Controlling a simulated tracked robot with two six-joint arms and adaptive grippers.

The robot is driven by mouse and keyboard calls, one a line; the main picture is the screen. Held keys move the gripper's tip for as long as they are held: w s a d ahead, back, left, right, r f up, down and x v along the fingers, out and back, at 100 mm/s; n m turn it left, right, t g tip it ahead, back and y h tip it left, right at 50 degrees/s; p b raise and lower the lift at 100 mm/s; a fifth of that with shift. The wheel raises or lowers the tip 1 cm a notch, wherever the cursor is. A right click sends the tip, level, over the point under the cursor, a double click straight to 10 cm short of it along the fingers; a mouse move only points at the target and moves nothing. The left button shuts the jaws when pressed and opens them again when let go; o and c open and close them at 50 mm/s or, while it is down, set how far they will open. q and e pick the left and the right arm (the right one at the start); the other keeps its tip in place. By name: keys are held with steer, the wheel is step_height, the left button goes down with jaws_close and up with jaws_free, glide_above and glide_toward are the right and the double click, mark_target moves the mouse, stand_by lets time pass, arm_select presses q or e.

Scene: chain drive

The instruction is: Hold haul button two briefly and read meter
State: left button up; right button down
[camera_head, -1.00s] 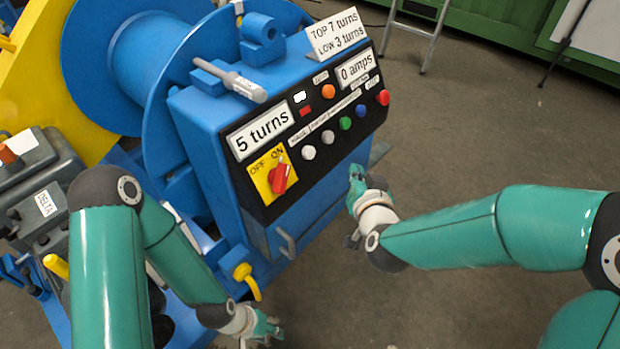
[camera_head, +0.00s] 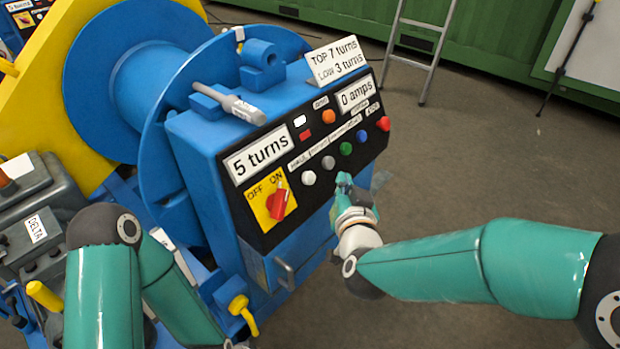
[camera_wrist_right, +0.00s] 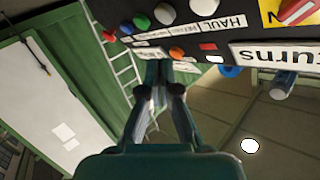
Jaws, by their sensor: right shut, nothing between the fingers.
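The black control panel (camera_head: 300,190) on the blue winch housing carries a row of buttons: white (camera_head: 309,178), grey (camera_head: 328,162), green (camera_head: 346,148), blue (camera_head: 361,136) and red (camera_head: 383,124). The button labels are too small to tell which is haul two. The meters read "5 turns" (camera_head: 257,160) and "0 amps" (camera_head: 357,95). The red rotary switch (camera_head: 277,204) points toward ON. My right gripper (camera_head: 343,181) is shut and empty, just below the grey and green buttons; contact is not visible. Its closed fingers (camera_wrist_right: 160,68) show in the right wrist view. My left gripper is out of frame.
A sign (camera_head: 336,60) reads top 7 turns, low 3 turns. A yellow-handled lever (camera_head: 243,312) stands at lower front. Open floor lies right of the panel.

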mark_target(309, 178)
steer(key=shift+w+a+f+b, duration=0.1)
steer(key=shift+w+a+f, duration=0.4)
steer(key=shift+a, duration=0.25)
steer(key=shift+w+a+f+b, duration=0.15)
steer(key=shift+w+a+f, duration=0.4)
steer(key=shift+a, duration=0.25)
steer(key=shift+w+a+f+b, duration=0.1)
steer(key=shift+w+a+f, duration=0.25)
steer(key=shift+w+a, duration=0.35)
steer(key=shift+a, duration=0.1)
steer(key=shift+a+f, duration=0.15)
steer(key=shift+a, duration=0.1)
steer(key=shift+w+a+f, duration=0.25)
steer(key=shift+w+a, duration=0.05)
steer(key=shift+a, duration=0.05)
stand_by(1.7)
stand_by(2.3)
steer(key=shift+s+d+r, duration=0.45)
steer(key=shift+s+d, duration=0.05)
steer(key=shift+d, duration=0.15)
